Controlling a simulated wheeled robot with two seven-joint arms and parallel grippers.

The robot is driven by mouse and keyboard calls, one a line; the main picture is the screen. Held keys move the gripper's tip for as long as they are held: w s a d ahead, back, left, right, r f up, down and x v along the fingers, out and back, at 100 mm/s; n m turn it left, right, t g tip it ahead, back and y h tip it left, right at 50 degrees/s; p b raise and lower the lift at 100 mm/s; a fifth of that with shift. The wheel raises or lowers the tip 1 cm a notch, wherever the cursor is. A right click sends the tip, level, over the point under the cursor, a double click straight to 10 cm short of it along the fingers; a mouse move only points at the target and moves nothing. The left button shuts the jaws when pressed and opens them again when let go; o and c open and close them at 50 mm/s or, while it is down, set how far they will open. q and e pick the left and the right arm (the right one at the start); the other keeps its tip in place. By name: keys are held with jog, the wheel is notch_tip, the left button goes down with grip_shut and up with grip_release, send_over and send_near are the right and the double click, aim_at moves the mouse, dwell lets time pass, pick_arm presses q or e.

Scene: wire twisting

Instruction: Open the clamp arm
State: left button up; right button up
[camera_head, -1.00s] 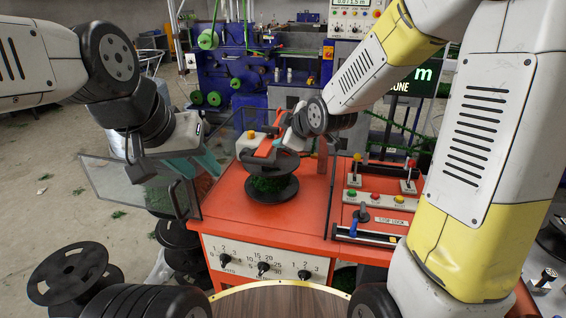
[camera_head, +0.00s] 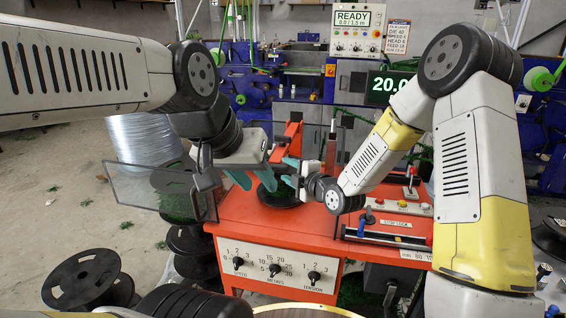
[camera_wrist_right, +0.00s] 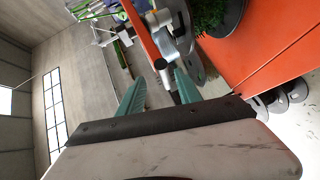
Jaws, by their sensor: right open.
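The red-orange clamp arm (camera_head: 291,134) stands raised and tilted at the back of the orange machine (camera_head: 250,212) in the head view. Below it a black spool (camera_head: 285,197) with green wire sits on the machine top, partly hidden by my grippers. My right gripper (camera_head: 291,171) is beside the raised arm's lower end, its teal fingers apart. My left gripper (camera_head: 253,181) is open and empty at the spool's left.
A clear guard panel (camera_head: 150,193) stands at the machine's left. Control knobs (camera_head: 274,270) line its front, with levers (camera_head: 411,183) on the right. Empty black spools (camera_head: 85,277) lie on the floor at front left.

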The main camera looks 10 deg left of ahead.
jog(key=shift+w+a+f+n+y, duration=0.15)
jog(key=shift+a+f+y, duration=0.1)
jog(key=shift+a, duration=0.25)
jog(key=shift+w+a+f+n+y, duration=0.15)
jog(key=shift+a+f, duration=0.1)
jog(key=shift+a, duration=0.25)
jog(key=shift+w+a, duration=0.2)
jog(key=shift+a, duration=0.05)
jog(key=x, duration=0.7)
jog(key=shift+w+a, duration=0.1)
grip_shut()
jog(key=shift+f, duration=0.15)
